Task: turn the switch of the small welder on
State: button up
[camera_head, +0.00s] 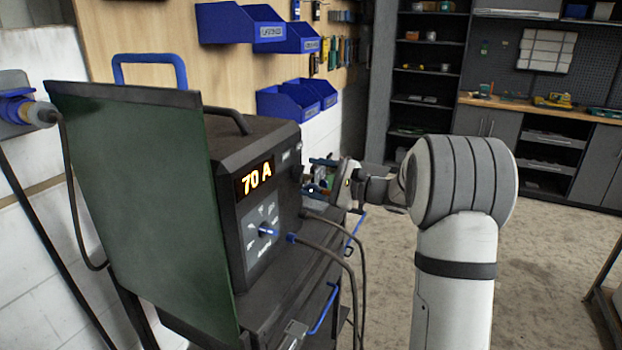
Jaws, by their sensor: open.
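The small welder (241,149) is a black box with a handle on top, standing on a dark cart. Its front face shows a lit display (256,177) reading "70 A". Below the display is a grey dial panel with a blue-tipped knob (268,230). Small markings (286,155) show at the upper right of the face, but I cannot clearly make out the power switch. My gripper (311,177) is open, close to the right side of the welder's face, at about display height. I cannot tell whether it touches the welder. My white arm comes in from the right.
A dark green panel (145,200) stands left of the welder. Black cables (345,262) run from the welder's front down past the cart. Blue bins (298,98) hang on the wall behind. A workbench (540,108) stands far back right. Open floor (552,232) lies right of my arm.

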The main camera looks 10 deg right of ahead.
jog(key=v, duration=0.5)
jog(key=shift+s+d+b, duration=0.25)
jog(key=shift+s+b, duration=0.05)
jog(key=shift+b, duration=0.1)
